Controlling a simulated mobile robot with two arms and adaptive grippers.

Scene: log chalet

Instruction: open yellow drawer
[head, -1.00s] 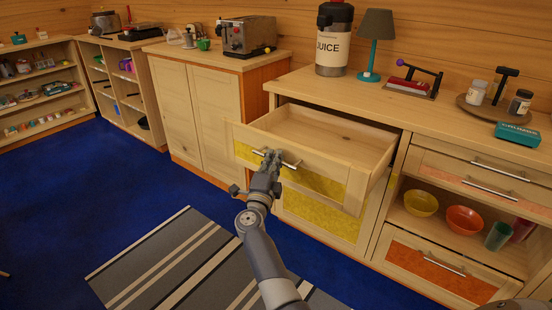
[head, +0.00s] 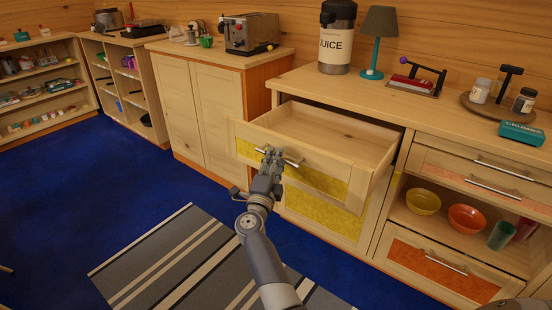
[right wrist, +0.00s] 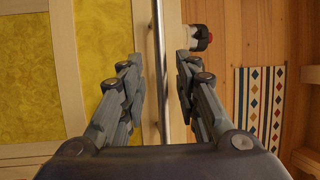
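The yellow drawer (head: 318,178), a wooden drawer with yellow front panels, is the top one in the cabinet. It stands pulled far out, and its empty wooden inside shows. Its metal bar handle (head: 292,162) is on the front; the bar also shows in the right wrist view (right wrist: 158,45). My right gripper (head: 271,160) is at the handle's left part. In the right wrist view its fingers (right wrist: 160,85) stand on either side of the bar, with gaps visible, so it is open around it. My left gripper is not in view.
A second yellow-fronted panel (head: 322,212) is below the drawer. The countertop (head: 420,105) above holds a juice dispenser (head: 336,40), a lamp (head: 378,35) and a stapler-like tool (head: 418,80). Bowls (head: 422,201) stand on the right shelf. A striped rug (head: 185,262) lies on the clear blue floor.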

